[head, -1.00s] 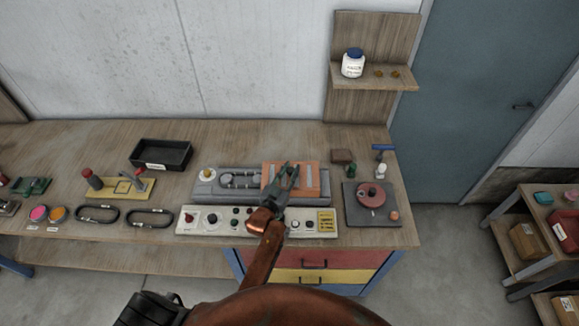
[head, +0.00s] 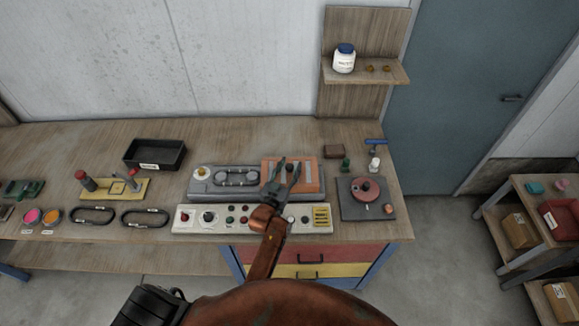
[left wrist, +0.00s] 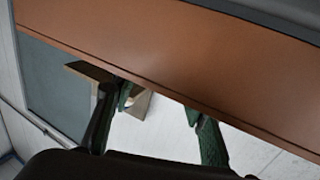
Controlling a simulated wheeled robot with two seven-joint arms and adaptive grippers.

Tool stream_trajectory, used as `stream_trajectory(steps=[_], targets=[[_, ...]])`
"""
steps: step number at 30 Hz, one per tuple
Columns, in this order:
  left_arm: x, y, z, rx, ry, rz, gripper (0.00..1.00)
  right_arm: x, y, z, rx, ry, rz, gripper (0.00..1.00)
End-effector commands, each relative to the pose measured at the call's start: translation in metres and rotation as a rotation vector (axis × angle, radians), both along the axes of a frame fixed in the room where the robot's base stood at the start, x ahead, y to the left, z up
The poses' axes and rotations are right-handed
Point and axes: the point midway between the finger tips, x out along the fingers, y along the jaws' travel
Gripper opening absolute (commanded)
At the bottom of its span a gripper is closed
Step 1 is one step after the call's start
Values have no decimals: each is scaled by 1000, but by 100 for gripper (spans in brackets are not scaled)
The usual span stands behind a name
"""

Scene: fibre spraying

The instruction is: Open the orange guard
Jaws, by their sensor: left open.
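The orange guard (head: 310,180) is a flat, closed-looking cover on the right part of the grey machine (head: 205,186). My left gripper (head: 288,164) is open and empty, with its fingers over the guard in the head view. Its fingers and arm hide part of the guard's middle and front edge. In the left wrist view the guard (left wrist: 170,50) is a broad orange-brown slab crossing above the green-padded fingers of the left gripper (left wrist: 165,108). Nothing is between these fingers. I cannot tell whether they touch the guard. My right gripper is not in view.
A white control panel (head: 218,220) with knobs lies in front of the machine. A grey plate with a red disc (head: 365,191) stands to the right, near small bottles. A black tray (head: 155,155) is at the left. A shelf (head: 375,72) rises behind.

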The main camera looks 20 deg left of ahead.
Motion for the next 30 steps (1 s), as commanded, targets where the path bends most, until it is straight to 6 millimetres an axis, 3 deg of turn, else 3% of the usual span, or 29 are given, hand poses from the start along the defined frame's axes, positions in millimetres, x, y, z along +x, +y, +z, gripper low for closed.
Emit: stream_trajectory(steps=[8, 21, 30], targets=[[-11, 0, -1, 1, 2, 0, 40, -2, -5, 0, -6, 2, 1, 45], [-97, 0, -1, 1, 3, 1, 40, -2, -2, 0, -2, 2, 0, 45], [-120, 0, 0, 0, -1, 0, 40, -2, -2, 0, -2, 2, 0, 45]])
